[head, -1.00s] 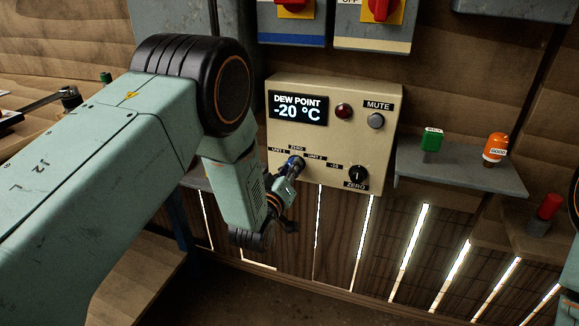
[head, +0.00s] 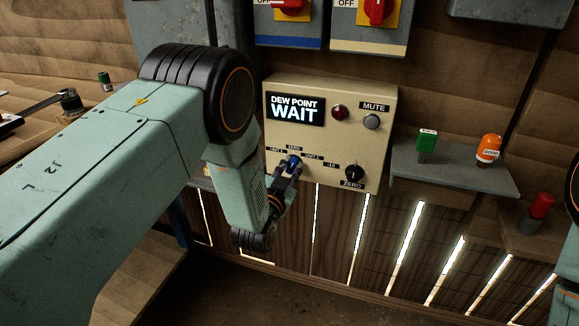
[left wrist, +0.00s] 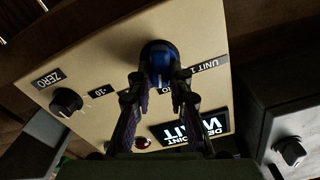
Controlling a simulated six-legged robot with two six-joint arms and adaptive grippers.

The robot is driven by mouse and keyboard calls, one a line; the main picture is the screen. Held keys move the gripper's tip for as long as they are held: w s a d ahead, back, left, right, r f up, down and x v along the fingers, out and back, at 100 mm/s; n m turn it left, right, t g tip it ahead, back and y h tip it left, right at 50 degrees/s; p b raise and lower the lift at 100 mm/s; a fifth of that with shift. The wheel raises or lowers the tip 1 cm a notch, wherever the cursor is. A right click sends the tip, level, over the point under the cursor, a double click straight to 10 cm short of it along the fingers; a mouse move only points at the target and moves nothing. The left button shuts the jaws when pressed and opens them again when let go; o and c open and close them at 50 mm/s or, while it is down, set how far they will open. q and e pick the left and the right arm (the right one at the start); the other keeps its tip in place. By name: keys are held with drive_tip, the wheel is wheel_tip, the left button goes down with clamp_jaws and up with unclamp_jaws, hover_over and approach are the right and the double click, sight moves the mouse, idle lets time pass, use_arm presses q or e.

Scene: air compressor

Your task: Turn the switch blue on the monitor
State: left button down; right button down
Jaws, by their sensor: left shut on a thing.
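The monitor (head: 333,98) is a beige box on the wall; its display (head: 295,108) reads "DEW POINT WAIT". The blue switch (head: 293,161) is a knob at its lower left, below the ZERO label and between the UNIT 1 and UNIT 2 labels. My left gripper (left wrist: 162,84) is shut on the blue switch (left wrist: 160,58), with a finger on each side of it in the left wrist view. In the head view my left gripper partly hides the knob. My right gripper is not in view.
A black knob (head: 354,173) sits right of the blue switch, with a red lamp (head: 339,112) and grey mute button (head: 371,122) above. A shelf (head: 455,172) at right holds a green item (head: 427,141) and an orange item (head: 488,148). Switch boxes (head: 370,38) hang above.

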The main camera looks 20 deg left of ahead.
use_arm(q)
drive_tip(key=m, duration=0.5)
drive_tip(key=shift+d+f+m, duration=0.15)
drive_tip(key=shift+m, duration=0.15)
idle(0.4)
drive_tip(key=c, duration=1.2)
unclamp_jaws()
drive_tip(key=s, duration=1.2)
drive_tip(key=shift+a, duration=0.25)
